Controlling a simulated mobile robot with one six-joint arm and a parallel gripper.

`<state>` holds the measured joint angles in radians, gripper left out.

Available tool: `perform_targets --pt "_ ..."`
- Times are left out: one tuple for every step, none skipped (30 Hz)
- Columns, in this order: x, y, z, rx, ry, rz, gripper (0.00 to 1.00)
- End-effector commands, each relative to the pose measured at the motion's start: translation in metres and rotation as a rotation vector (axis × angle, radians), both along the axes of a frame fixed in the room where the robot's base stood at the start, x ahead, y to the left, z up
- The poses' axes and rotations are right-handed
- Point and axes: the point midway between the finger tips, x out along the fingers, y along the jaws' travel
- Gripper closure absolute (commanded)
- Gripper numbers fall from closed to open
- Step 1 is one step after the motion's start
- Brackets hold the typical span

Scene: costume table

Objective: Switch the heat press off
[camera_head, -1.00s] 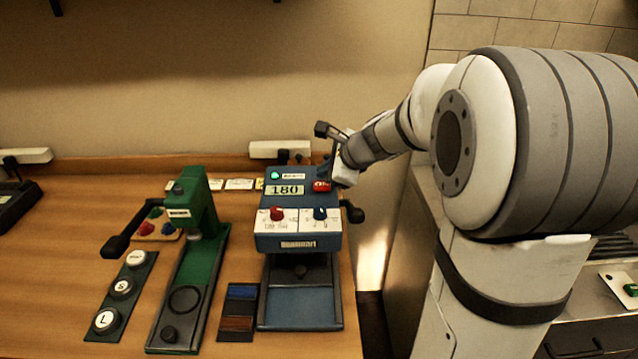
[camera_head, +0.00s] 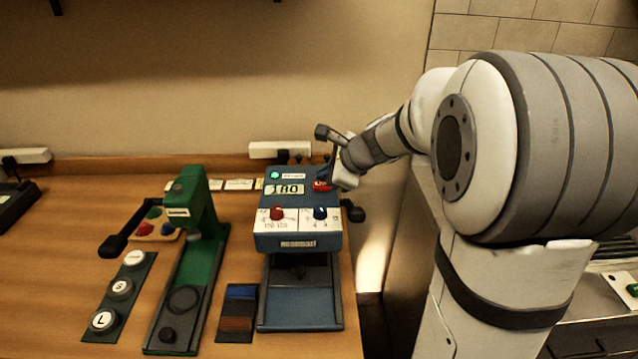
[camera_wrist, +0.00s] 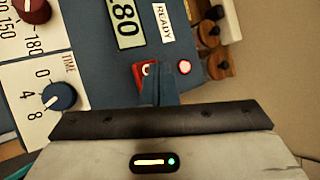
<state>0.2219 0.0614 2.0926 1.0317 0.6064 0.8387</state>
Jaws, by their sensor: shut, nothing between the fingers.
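The blue heat press (camera_head: 298,243) stands at the right end of the table, with a display reading 180 (camera_head: 284,189) and a green lamp (camera_head: 275,174) on top. Its red switch (camera_head: 320,186) is at the back right of the top face. In the wrist view the red switch (camera_wrist: 141,73) is partly hidden behind my fingers, so its position is unclear. My gripper (camera_wrist: 158,83) is shut and empty, its tips over the switch; I cannot tell whether they touch it. A red lamp (camera_wrist: 185,68) glows beside the switch.
A red knob (camera_head: 277,212) and a blue time knob (camera_head: 320,212) sit on the press front. A black handle (camera_head: 353,212) sticks out at its right. A green press (camera_head: 190,250) stands to the left. A power strip (camera_head: 279,149) lies behind.

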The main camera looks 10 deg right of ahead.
Motion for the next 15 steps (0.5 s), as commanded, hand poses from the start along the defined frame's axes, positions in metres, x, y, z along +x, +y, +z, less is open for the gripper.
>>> perform_targets --pt "0.0000 0.0000 -0.0012 0.000 0.000 0.000 1.00" --pt "0.0000 0.0000 -0.0016 0.000 0.000 0.000 1.00" --pt "0.0000 0.0000 -0.0022 0.000 0.000 0.000 1.00" --pt "0.0000 0.0000 -0.0026 0.000 0.000 0.000 1.00" --pt "0.0000 0.0000 -0.0029 0.000 0.000 0.000 1.00" --pt "0.0000 0.0000 -0.0034 0.000 0.000 0.000 1.00" --pt "0.0000 0.0000 -0.0037 0.000 0.000 0.000 1.00" --pt "0.0000 0.0000 -0.0042 0.000 0.000 0.000 1.00" --pt "0.0000 0.0000 -0.0046 0.000 0.000 0.000 1.00" --pt "0.0000 0.0000 -0.0050 0.000 0.000 0.000 1.00" --pt "0.0000 0.0000 -0.0053 0.000 0.000 0.000 1.00" --pt "0.0001 0.0000 -0.0058 0.000 0.000 0.000 1.00" --pt "0.0000 0.0000 -0.0061 0.000 0.000 0.000 1.00" --pt "0.0000 0.0000 -0.0066 0.000 0.000 0.000 1.00" --pt "0.0000 0.0000 -0.0071 0.000 0.000 0.000 1.00"
